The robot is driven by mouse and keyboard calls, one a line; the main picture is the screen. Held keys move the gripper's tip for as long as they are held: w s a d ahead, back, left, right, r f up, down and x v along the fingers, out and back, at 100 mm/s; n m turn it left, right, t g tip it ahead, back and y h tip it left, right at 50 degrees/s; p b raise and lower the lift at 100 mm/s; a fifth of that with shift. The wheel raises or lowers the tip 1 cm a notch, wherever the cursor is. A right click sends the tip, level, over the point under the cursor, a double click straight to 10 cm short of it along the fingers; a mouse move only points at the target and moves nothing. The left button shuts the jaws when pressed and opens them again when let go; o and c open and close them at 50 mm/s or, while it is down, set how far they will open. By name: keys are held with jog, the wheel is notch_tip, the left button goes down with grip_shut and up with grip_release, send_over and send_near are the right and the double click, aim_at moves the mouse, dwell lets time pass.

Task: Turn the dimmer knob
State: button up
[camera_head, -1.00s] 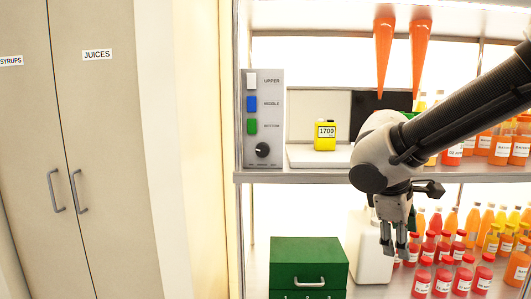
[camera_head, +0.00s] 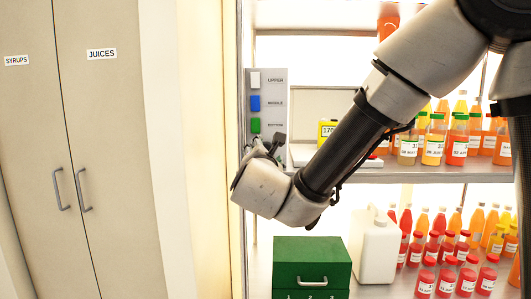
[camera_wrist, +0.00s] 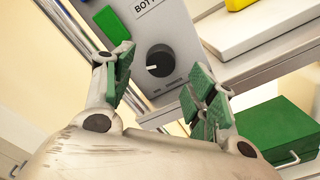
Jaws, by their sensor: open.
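The dimmer knob (camera_wrist: 160,61) is a round black knob with a white pointer mark, low on the grey control panel (camera_wrist: 178,24). In the wrist view it shows between and beyond the two green-padded fingers of my gripper (camera_wrist: 163,92), which is open and empty. The fingers do not visibly touch the knob. In the head view my wrist covers the knob, and the panel (camera_head: 279,103) shows above it with white, blue and green switches. The green switch (camera_wrist: 113,25) also shows in the wrist view, up and left of the knob.
The shelf edge (camera_head: 400,176) runs below the panel. A white platform with a yellow container (camera_head: 327,131) stands right of it, partly behind my arm. Juice bottles (camera_head: 432,148) fill the right side. A green drawer box (camera_head: 311,262) and white jug (camera_head: 376,250) are below.

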jog(key=shift+w+d, duration=0.1)
jog(key=shift+w, duration=1.65)
jog(key=c, duration=1.1)
jog(key=shift+o, duration=0.2)
jog(key=n, duration=0.2)
jog(key=shift+n, duration=0.4)
jog(key=o, duration=1.1)
jog(key=shift+c, duration=0.2)
jog(key=shift+s, duration=0.1)
jog(key=s, duration=1.2)
jog(key=shift+a, duration=0.2)
